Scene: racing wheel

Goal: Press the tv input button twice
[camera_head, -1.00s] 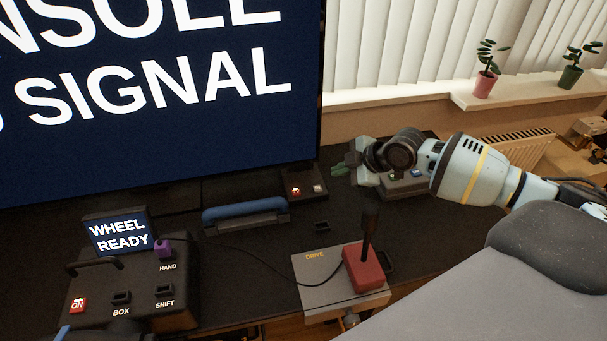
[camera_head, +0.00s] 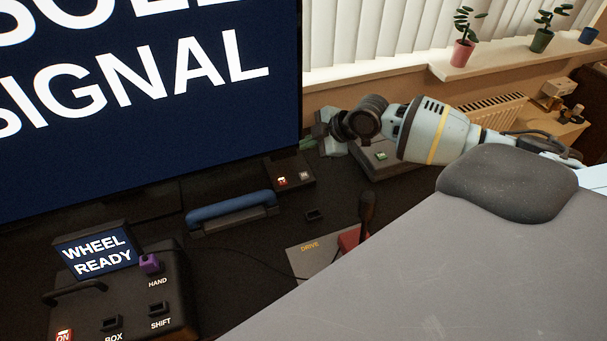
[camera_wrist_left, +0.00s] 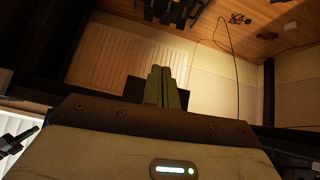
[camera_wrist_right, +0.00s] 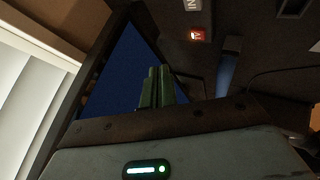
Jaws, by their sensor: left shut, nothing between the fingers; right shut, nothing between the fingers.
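The large TV (camera_head: 150,90) shows a signal message on a blue screen. A small dark box (camera_head: 290,172) at its lower right corner carries a red lit button (camera_head: 282,181) and a pale grey button (camera_head: 304,175); I cannot read their labels. The red button also shows in the right wrist view (camera_wrist_right: 197,35). My right gripper (camera_head: 318,134) is shut and empty, behind and right of this box and apart from both buttons. Its fingers (camera_wrist_right: 158,72) appear against the blue screen. My left gripper (camera_wrist_left: 163,73) is shut and empty, outside the head view.
A grey console box with a green button (camera_head: 381,156) lies beneath my right wrist. A blue-handled bar (camera_head: 232,210) lies before the TV. A control box (camera_head: 125,290) reads WHEEL READY. The DRIVE box (camera_head: 312,258) is partly hidden by a large grey surface. Plants stand on the sill.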

